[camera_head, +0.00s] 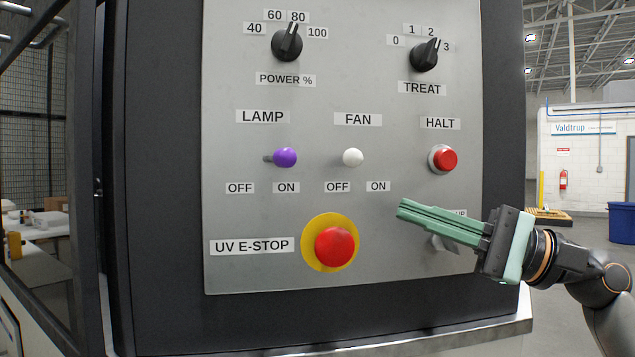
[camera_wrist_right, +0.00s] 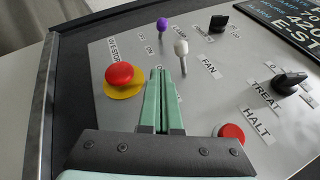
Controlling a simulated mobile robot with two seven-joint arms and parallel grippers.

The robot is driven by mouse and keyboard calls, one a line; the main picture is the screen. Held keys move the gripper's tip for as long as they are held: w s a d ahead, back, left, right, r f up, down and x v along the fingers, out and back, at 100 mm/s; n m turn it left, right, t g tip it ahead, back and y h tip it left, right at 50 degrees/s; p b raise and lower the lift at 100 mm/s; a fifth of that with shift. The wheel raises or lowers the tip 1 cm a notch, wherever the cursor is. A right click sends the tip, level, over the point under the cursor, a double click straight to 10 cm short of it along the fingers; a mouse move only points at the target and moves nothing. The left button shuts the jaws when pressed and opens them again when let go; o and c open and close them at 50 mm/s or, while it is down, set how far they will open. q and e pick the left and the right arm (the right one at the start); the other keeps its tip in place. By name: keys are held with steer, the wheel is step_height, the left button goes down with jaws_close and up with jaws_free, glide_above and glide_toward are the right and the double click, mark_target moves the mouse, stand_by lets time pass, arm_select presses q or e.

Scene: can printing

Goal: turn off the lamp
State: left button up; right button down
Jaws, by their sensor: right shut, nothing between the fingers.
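The lamp switch is a short lever with a purple knob (camera_head: 284,157) on the grey control panel (camera_head: 325,100), under the LAMP label. Its knob leans right, to the ON side. It also shows in the right wrist view (camera_wrist_right: 162,25), beyond the fingertips. My right gripper (camera_head: 400,210) is shut and empty, in front of the panel, below and right of the lamp switch and apart from it. In the right wrist view its green fingers (camera_wrist_right: 161,75) point toward the switches. My left gripper is not in view.
The white-knobbed fan switch (camera_head: 352,157) stands between the lamp switch and my right gripper. A red UV E-STOP button (camera_head: 335,249) is below, and the red HALT button (camera_head: 445,160) to the right. Two black dials, POWER (camera_head: 287,43) and TREAT (camera_head: 425,55), sit above.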

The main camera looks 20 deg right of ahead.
mark_target(277, 158)
steer(key=p+x, duration=0.4)
steer(key=x, duration=0.6)
steer(key=shift+s+r, duration=0.15)
steer(key=shift+r, duration=0.05)
steer(key=shift+s+a+r+p, duration=0.1)
steer(key=shift+a+r+p, duration=0.15)
steer(key=shift+a, duration=0.3)
steer(key=shift+s+a+r+p, duration=0.1)
steer(key=shift+a+r, duration=0.15)
steer(key=shift+a, duration=0.35)
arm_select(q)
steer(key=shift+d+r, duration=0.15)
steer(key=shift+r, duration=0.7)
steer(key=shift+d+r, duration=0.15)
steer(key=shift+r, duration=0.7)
arm_select(e)
steer(key=shift+s+a+r, duration=0.15)
steer(key=shift+a+r, duration=0.1)
steer(key=shift+a, duration=0.4)
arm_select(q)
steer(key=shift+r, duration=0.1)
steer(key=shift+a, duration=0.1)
